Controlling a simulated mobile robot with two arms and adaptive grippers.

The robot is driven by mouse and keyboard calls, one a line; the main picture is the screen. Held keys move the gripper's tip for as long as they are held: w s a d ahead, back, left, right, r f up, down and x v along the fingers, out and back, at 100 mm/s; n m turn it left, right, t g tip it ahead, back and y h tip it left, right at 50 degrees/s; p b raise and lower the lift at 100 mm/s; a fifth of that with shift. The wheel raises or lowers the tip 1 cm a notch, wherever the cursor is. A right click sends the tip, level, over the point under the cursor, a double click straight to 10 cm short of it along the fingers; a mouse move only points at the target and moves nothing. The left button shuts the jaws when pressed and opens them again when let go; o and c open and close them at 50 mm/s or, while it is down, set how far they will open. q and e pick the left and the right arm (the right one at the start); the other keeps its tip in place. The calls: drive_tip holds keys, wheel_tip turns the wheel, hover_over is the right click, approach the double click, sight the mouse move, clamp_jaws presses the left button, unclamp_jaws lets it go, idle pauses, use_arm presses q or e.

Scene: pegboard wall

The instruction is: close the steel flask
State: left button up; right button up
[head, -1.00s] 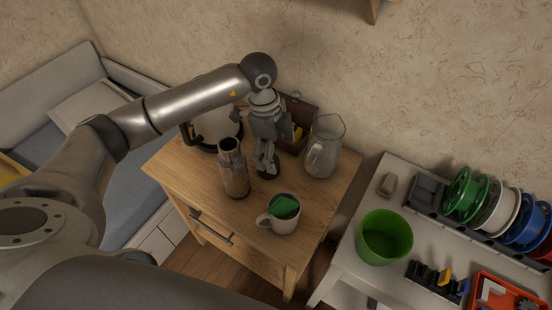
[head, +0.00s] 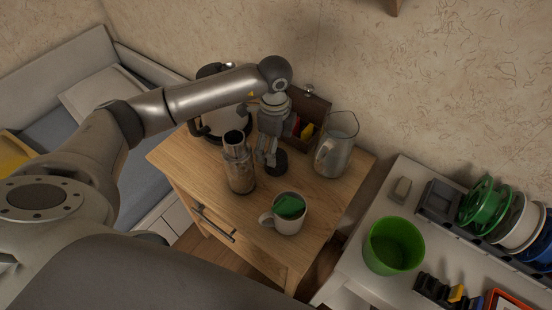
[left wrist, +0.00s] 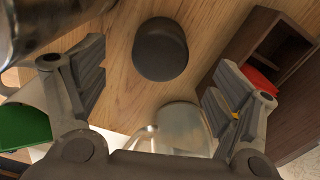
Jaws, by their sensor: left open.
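The steel flask (head: 240,172) stands upright on the wooden cabinet top, its neck bare with no cap on it. Part of its metal body fills the upper left of the left wrist view (left wrist: 40,22). A black round cap (head: 278,164) sits on the wood just right of the flask, apart from it. In the left wrist view the cap (left wrist: 160,49) lies ahead, between and beyond the two fingers. My left gripper (head: 266,158) is open and empty, pointing down beside the cap, between it and the flask in the head view. My right gripper is not in view.
A mug (head: 286,217) with green contents stands in front, and a pitcher (head: 337,150) at the right. A kettle (head: 215,122) and a dark wooden box (head: 312,118) stand behind. A white table (head: 345,262) with a green bucket (head: 392,246) is to the right.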

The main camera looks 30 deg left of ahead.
use_arm(q)
drive_tip(key=shift+f, duration=0.8)
drive_tip(key=shift+f, duration=0.1)
wheel_tip(320, 180, down, 5)
drive_tip(key=shift+d+p, duration=0.15)
drive_tip(key=shift+p, duration=0.35)
drive_tip(key=shift+w, duration=0.1)
drive_tip(key=c, duration=1.1)
wheel_tip(320, 180, up, 10)
drive_tip(key=shift+r+b, duration=0.1)
drive_tip(key=shift+b, duration=0.35)
